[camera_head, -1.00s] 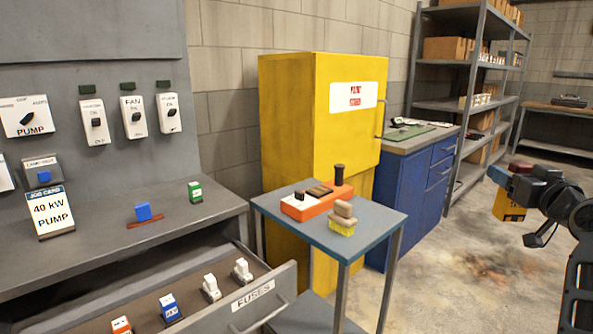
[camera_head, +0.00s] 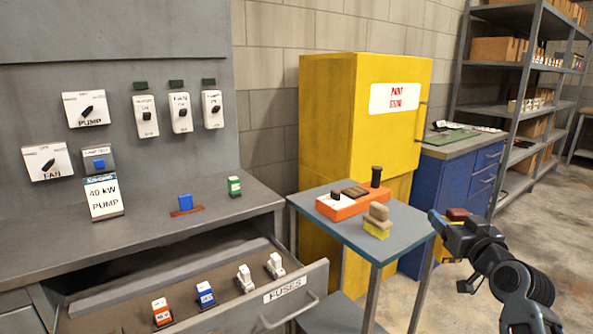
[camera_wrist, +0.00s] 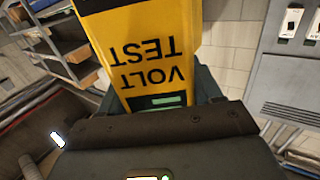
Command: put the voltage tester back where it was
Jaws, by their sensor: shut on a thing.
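The voltage tester (camera_wrist: 145,40) is a yellow block marked VOLT TEST in black, with a small green window. It fills the upper middle of the wrist view, upside down there, and my gripper is shut on it. In the head view my gripper (camera_head: 440,226) is at the right, beside the right edge of the small grey-blue table. Which spot the tester came from does not show.
The small table (camera_head: 335,228) carries an orange-and-white device (camera_head: 345,203) and a yellow-and-tan block (camera_head: 377,222). An open fuse drawer (camera_head: 290,290) juts out at lower left. A yellow cabinet (camera_head: 345,130) and blue cabinet (camera_head: 480,180) stand behind. Floor at right is clear.

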